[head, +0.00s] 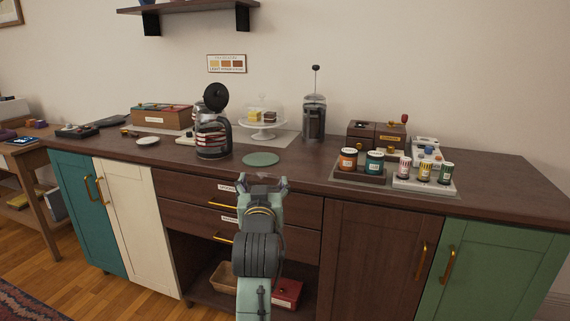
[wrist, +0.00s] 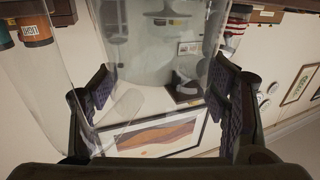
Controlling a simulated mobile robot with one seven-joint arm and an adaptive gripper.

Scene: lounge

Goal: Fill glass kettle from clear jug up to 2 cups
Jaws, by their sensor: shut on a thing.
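The glass kettle (head: 213,140) stands on the counter, left of centre in the head view, with a dark handle and a round dark lid (head: 215,96) tipped up above it. My gripper (head: 263,184) is in front of the counter, right of and nearer than the kettle. In the wrist view my gripper (wrist: 160,93) is shut on the clear jug (wrist: 150,50), whose transparent walls show between and beyond the fingers. In the head view the jug is mostly hidden by my gripper. I cannot tell the water level in either vessel.
A green round mat (head: 261,159) lies bare on the counter (head: 300,160). A cake stand (head: 263,131) and a French press (head: 314,120) stand behind it. A tray of jars (head: 360,173) is at right, a wooden box (head: 161,116) at left. A shelf (head: 190,8) hangs above.

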